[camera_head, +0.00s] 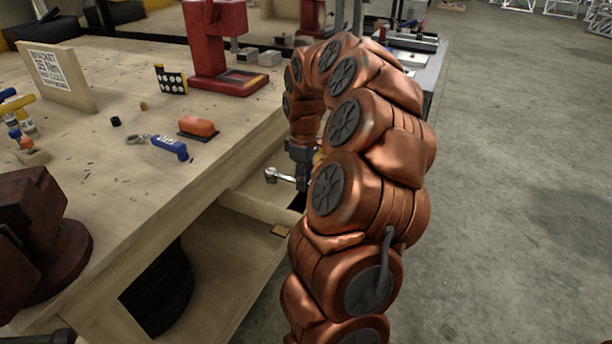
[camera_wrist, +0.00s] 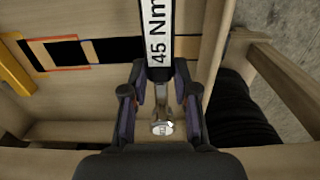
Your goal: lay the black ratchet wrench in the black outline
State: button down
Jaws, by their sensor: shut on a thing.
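The black ratchet wrench (camera_wrist: 160,40) has a white "45 Nm" label on its handle and a chrome ratchet head (camera_wrist: 162,127). My gripper (camera_wrist: 163,98) is shut on the wrench's chrome neck, with one finger on each side. In the head view my gripper (camera_head: 300,170) is by the bench's front edge, and the wrench's chrome head (camera_head: 272,175) sticks out to its left. My arm hides the handle there. The wrist view shows dark marked shapes, a frame-like one (camera_wrist: 47,52) and a filled one (camera_wrist: 108,49), on the wood at upper left. I cannot tell which is the outline.
An open wooden drawer or ledge (camera_head: 262,209) lies below the gripper. A yellow piece (camera_wrist: 15,70) shows at left.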

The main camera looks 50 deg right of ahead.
jog(key=shift+w+a+f+b, duration=0.1)
jog(key=shift+w+f+b, duration=0.2)
jog(key=shift+f, duration=0.85)
jog(key=shift+w+a+f+b, duration=0.15)
jog(key=shift+w+f+b, duration=0.2)
jog(key=shift+f, duration=0.75)
jog(key=shift+w+a+f+b, duration=0.15)
jog(key=shift+w+f, duration=0.25)
jog(key=shift+f, duration=0.75)
jog(key=c, duration=0.8)
grip_release()
notch_tip(320, 180, up, 12)
